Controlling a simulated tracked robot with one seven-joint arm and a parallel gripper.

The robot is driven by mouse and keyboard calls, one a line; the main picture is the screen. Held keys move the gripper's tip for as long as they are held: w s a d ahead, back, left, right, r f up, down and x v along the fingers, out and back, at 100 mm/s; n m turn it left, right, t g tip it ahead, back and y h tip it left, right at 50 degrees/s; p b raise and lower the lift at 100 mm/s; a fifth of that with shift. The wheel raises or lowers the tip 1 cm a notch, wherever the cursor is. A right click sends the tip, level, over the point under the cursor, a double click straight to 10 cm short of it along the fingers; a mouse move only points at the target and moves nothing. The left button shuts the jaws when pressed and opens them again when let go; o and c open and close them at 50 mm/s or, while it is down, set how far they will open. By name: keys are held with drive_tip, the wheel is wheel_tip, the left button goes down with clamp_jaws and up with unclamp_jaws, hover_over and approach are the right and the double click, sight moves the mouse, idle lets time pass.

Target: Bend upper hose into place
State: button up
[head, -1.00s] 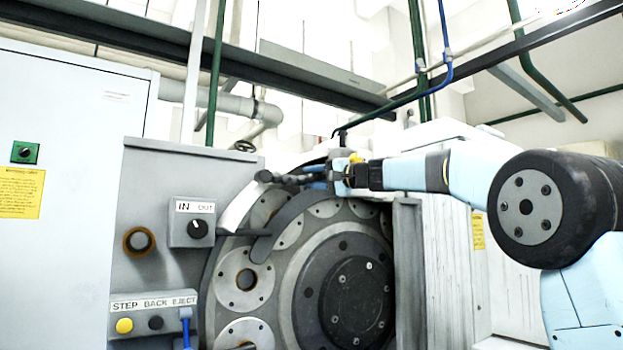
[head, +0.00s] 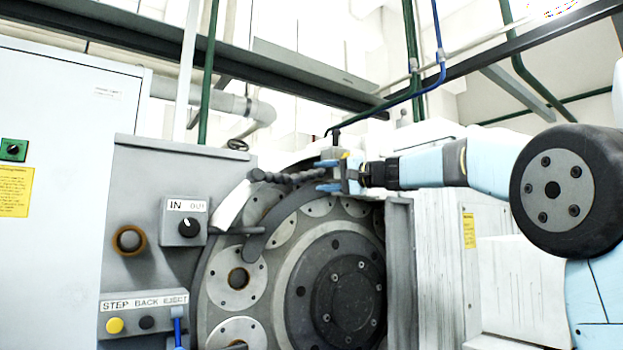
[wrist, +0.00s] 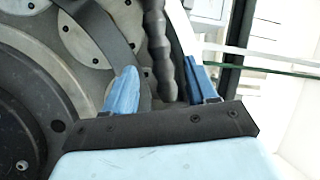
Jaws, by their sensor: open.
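The upper hose (head: 288,177) is a dark grey segmented hose at the top of the ring grinder (head: 290,285). It runs to the left from near my gripper and ends at a white nozzle (head: 233,203). My gripper (head: 328,175) comes in from the right with its blue fingers apart. In the wrist view the hose (wrist: 159,50) passes lengthwise into the gap between the two blue fingers of my gripper (wrist: 162,88). I see space on both sides of it, so the fingers do not appear to clamp it. The hose's far end is hidden behind the gripper.
A curved dark guard (head: 275,222) arcs over the grinder face just below the hose. A control box (head: 183,222) with a knob stands at the left. An upright grey plate (head: 399,270) stands right of the wheel. Pipes run overhead.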

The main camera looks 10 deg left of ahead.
drive_tip(key=v, duration=0.7)
drive_tip(key=shift+d, duration=0.2)
